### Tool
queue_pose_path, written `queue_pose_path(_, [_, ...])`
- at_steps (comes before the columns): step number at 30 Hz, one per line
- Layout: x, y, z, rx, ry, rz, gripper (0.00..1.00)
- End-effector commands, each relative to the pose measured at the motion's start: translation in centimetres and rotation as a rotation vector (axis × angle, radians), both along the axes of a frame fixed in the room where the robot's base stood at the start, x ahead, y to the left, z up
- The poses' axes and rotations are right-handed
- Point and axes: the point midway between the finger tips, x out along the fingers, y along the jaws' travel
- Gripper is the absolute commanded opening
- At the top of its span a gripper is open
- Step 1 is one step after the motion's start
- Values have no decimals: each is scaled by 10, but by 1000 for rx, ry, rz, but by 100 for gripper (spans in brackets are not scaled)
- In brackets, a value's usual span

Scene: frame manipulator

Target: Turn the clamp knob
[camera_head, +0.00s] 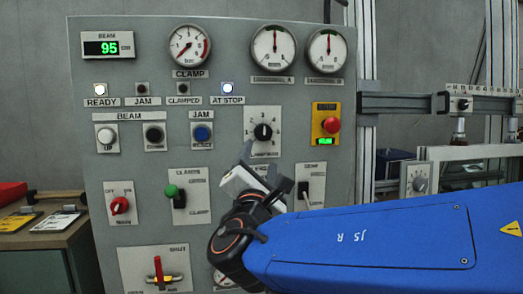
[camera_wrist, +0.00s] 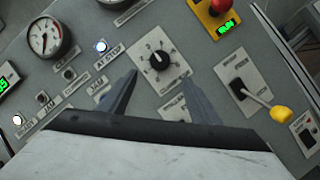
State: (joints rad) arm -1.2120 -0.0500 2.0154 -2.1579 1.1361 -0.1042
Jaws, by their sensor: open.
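A black rotary knob (camera_head: 263,131) sits on a white numbered dial plate in the middle of the grey panel (camera_head: 225,108). The small label under it is hard to read. It also shows in the wrist view (camera_wrist: 159,62), its white pointer mark toward the upper part of the scale. My gripper (camera_head: 262,162) is open and empty, just below the knob in the head view. In the wrist view my two fingers (camera_wrist: 160,85) point toward the dial plate, one on each side of its lower part. I see no contact with the knob.
The clamp gauge (camera_head: 190,46) is at the upper panel. A red emergency button (camera_head: 332,125) is right of the knob. A green-tipped lever (camera_head: 171,191) is lower left; a yellow-tipped lever (camera_wrist: 281,114) sticks out to the right in the wrist view. The at-stop lamp (camera_head: 228,88) is lit.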

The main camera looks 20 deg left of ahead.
Motion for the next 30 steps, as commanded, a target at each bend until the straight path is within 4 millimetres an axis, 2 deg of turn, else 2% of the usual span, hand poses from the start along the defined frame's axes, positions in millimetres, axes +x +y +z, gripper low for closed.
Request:
queue_pose_path(1, [-10, -2, -3, 0, 1, 2, 57])
queue_pose_path(6, [-32, -9, -10, 0, 0, 3, 57])
queue_pose_path(12, [-44, -13, -15, 1, 0, 0, 57])
queue_pose_path(27, [-45, -14, -15, 1, 1, 0, 57])
queue_pose_path(30, [-41, -21, -17, 5, 11, -13, 57])
